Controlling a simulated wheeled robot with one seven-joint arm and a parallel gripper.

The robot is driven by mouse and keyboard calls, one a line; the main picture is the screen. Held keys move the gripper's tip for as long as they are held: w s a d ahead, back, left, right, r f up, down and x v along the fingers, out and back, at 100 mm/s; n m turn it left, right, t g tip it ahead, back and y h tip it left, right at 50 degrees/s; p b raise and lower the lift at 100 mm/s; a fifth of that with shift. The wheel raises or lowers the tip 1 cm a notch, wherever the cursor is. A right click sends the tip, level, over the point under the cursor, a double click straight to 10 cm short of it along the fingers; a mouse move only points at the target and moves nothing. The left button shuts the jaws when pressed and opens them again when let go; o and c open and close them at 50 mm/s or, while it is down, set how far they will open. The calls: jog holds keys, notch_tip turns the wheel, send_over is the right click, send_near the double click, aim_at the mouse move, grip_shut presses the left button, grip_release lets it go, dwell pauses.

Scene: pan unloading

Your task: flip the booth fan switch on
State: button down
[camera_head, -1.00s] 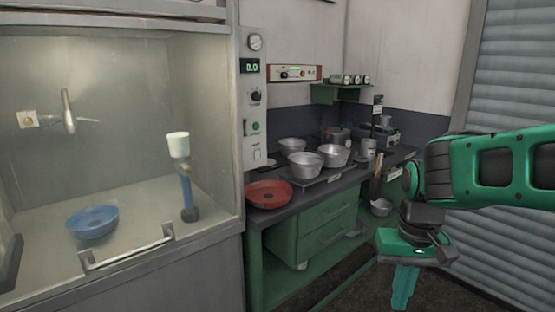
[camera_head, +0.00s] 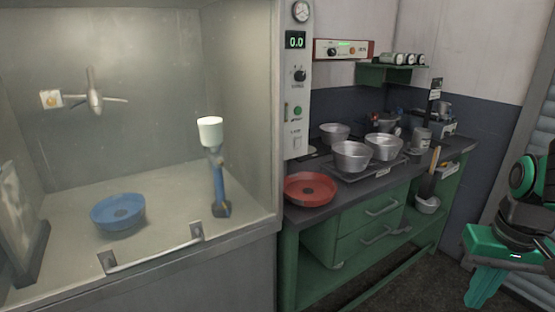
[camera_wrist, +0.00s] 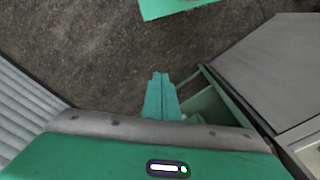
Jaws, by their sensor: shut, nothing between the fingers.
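The fume booth (camera_head: 180,252) stands at the left with a small propeller-like fan (camera_head: 95,95) on its back wall. A pale control panel (camera_head: 291,90) runs down the booth's right edge. It carries a gauge, a 0.0 display (camera_head: 295,40), a black knob (camera_head: 300,76), a green button (camera_head: 298,111) and a whitish rocker switch (camera_head: 297,138) at the bottom. The labels are too small to read, and I cannot tell the switch's position. My gripper (camera_head: 477,302) is at the lower right, far from the panel, pointing down. Its shut fingers also show in the wrist view (camera_wrist: 160,76), over the floor.
A green workbench (camera_head: 330,238) right of the booth holds a red pan (camera_head: 311,188) and several metal bowls (camera_head: 351,156). A blue pan (camera_head: 117,212) and a blue stand with a white cup (camera_head: 210,131) are inside the booth. A metal shutter is at the right. Floor shows before the bench.

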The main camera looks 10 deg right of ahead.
jog(key=w+a+n+t+y, duration=0.1)
jog(key=w+a+n+t, duration=0.25)
jog(key=w+n, duration=0.6)
jog(key=w+a+n+t, duration=0.3)
jog(key=w+a+n, duration=0.15)
jog(key=w, duration=0.95)
jog(key=w+a+r+n+t+y, duration=0.3)
jog(key=w+a+n+t, duration=0.1)
jog(key=w+a+n, duration=0.3)
jog(key=w+a+r+n+t+y, duration=0.3)
jog(key=w+a+n, duration=0.3)
jog(key=w+a, duration=0.3)
jog(key=shift+w+a+r+n+t, duration=0.35)
jog(key=shift+w+r, duration=0.25)
jog(key=shift+w, duration=0.6)
jog(key=shift+d, duration=0.15)
